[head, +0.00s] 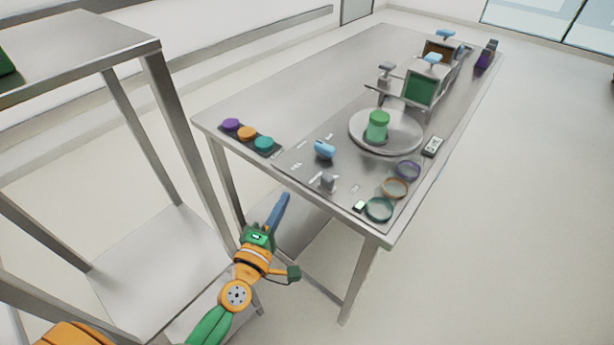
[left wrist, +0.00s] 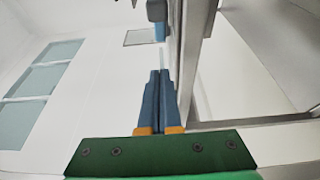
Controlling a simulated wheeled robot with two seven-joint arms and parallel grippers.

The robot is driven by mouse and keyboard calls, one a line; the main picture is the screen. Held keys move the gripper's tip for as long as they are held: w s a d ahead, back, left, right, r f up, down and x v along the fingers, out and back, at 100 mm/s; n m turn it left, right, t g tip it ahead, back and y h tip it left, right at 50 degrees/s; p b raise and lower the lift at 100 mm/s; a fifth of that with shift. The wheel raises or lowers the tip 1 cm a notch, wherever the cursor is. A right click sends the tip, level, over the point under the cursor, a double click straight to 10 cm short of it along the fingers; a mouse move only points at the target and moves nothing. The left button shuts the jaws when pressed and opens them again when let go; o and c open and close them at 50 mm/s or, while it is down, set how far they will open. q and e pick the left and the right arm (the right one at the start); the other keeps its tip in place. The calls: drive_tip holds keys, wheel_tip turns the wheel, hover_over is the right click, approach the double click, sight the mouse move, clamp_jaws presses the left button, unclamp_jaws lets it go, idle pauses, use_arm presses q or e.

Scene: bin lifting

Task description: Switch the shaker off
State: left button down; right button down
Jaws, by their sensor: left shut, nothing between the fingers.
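The shaker stands on the metal table, with a round grey plate (head: 358,132) carrying a green-lidded container (head: 377,127). On the panel in front of it are a blue knob (head: 324,150) and a small grey lever switch (head: 327,182). I cannot read which way the switch is set. My left gripper (head: 284,198) is shut and empty, in front of the table's near edge and left of the switch, apart from both. In the left wrist view its blue fingers (left wrist: 157,78) are together. A grey and blue part shows beyond them, cut off by the top edge. My right gripper is out of view.
Purple, orange and teal discs (head: 247,134) lie at the table's left corner. Several coloured rings (head: 395,188) and a small white device (head: 432,146) lie on the right. Boxes with green and brown faces (head: 421,88) stand behind. A metal shelf (head: 165,95) stands at left.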

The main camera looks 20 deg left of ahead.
sight(333, 184)
use_arm(q)
drive_tip(key=w, duration=1)
drive_tip(key=shift+d+b, duration=0.3)
drive_tip(key=shift+b, duration=0.1)
drive_tip(key=d, duration=0.1)
drive_tip(key=s+d+p, duration=0.1)
drive_tip(key=d, duration=0.1)
drive_tip(key=shift+s+d+r, duration=0.1)
drive_tip(key=shift+s+d, duration=0.05)
drive_tip(key=shift+s, duration=0.05)
drive_tip(key=shift+s+d, duration=0.15)
drive_tip(key=shift+d, duration=0.1)
drive_tip(key=d, duration=0.1)
drive_tip(key=s+d, duration=0.1)
drive_tip(key=d, duration=0.1)
drive_tip(key=d+p, duration=0.1)
drive_tip(key=shift+s+d, duration=0.35)
drive_tip(key=shift+d, duration=0.05)
drive_tip(key=shift+a, duration=0.15)
drive_tip(key=shift+s, duration=0.1)
